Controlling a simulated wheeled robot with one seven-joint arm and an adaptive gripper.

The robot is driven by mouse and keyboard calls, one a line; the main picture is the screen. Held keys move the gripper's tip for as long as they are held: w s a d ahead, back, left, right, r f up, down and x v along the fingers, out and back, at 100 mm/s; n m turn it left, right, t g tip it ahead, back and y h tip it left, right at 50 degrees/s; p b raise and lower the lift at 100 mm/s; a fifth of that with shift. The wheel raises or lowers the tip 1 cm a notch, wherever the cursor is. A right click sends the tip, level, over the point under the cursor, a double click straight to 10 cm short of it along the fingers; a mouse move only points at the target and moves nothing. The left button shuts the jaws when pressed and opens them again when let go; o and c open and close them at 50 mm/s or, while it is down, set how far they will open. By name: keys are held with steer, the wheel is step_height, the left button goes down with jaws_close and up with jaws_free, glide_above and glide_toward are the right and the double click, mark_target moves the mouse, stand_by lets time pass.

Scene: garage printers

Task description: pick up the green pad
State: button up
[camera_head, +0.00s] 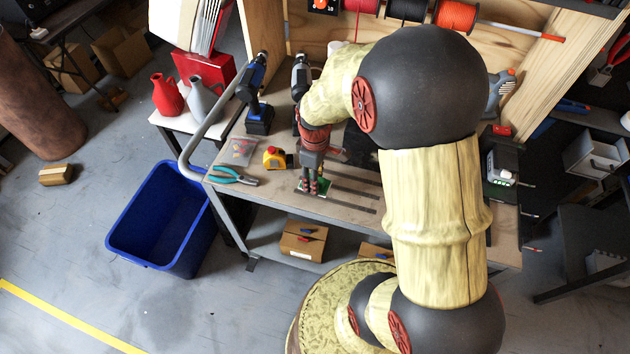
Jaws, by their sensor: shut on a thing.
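The green pad (326,189) is a small green piece at the front part of the wooden workbench (350,204). My gripper (314,190) points down at it, with its red-tipped fingers shut on it. Only parts of the pad show beside the fingers. I cannot tell whether the pad touches the bench top or is just above it. My arm comes in from the right and hides much of the bench's middle.
Pliers with teal handles (234,176), a yellow tape measure (276,158) and a blue-black drill (257,108) lie or stand left of my gripper. A blue bin (163,215) is on the floor at left. Cardboard boxes (303,241) sit on the lower shelf.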

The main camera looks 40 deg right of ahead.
steer(key=s+d+r+p, duration=0.3)
steer(key=s+d+r, duration=0.5)
steer(key=s+r, duration=0.2)
steer(key=shift+s+p, duration=0.4)
steer(key=shift+s, duration=0.4)
steer(key=shift+f, duration=0.1)
steer(key=o, duration=0.5)
steer(key=c, duration=0.4)
steer(key=shift+c, duration=0.4)
